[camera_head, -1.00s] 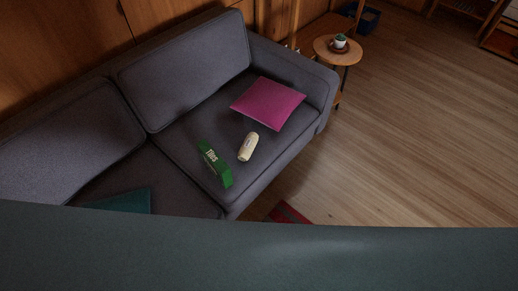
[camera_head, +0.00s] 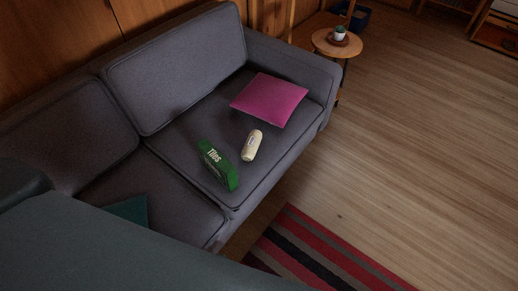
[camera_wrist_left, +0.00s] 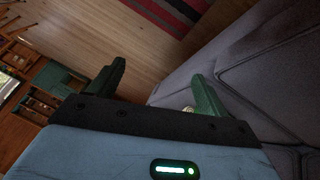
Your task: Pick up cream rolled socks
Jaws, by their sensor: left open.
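The cream rolled socks (camera_head: 251,145) are a pale roll with a darker band, lying on the grey sofa seat in the head view. A green box (camera_head: 217,165) lies just left of them, apart from them by a small gap. My left gripper (camera_wrist_left: 158,85) shows in the left wrist view with its two fingers spread and nothing between them. A small pale thing (camera_wrist_left: 187,109) shows beside its right finger, too small to identify. In the head view my arm covers the lower left and the gripper's fingers do not show. My right gripper is in neither view.
The sofa (camera_head: 185,115) has a backrest behind the socks. A magenta cushion (camera_head: 270,100) lies behind the socks, and a teal cushion (camera_head: 131,211) lies at left. A round side table (camera_head: 325,47) holds a potted plant. A striped rug (camera_head: 320,250) lies on open floor.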

